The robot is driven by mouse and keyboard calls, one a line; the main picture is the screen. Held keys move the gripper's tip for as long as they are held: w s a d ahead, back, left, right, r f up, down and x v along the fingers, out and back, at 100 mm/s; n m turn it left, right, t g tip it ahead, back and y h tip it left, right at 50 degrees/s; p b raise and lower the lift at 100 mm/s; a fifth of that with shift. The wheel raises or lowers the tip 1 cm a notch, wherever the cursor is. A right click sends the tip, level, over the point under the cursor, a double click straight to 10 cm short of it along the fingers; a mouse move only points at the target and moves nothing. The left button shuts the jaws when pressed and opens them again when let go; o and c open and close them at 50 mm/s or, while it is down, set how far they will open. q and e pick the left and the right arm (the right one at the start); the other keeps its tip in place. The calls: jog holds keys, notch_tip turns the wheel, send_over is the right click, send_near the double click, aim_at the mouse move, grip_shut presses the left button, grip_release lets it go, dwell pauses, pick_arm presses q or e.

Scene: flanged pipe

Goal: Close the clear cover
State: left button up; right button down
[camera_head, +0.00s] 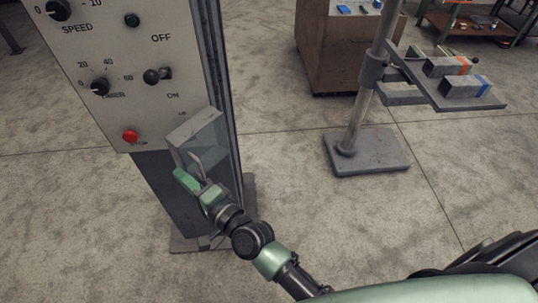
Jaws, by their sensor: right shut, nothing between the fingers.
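My left gripper is not in view.
The panel carries a red button (130,137), a toggle switch (158,75) and knobs (99,87), left of the cover. A stand with a heavy base (368,152) and a shelf (468,101) of blocks is at the right. The floor between is clear.

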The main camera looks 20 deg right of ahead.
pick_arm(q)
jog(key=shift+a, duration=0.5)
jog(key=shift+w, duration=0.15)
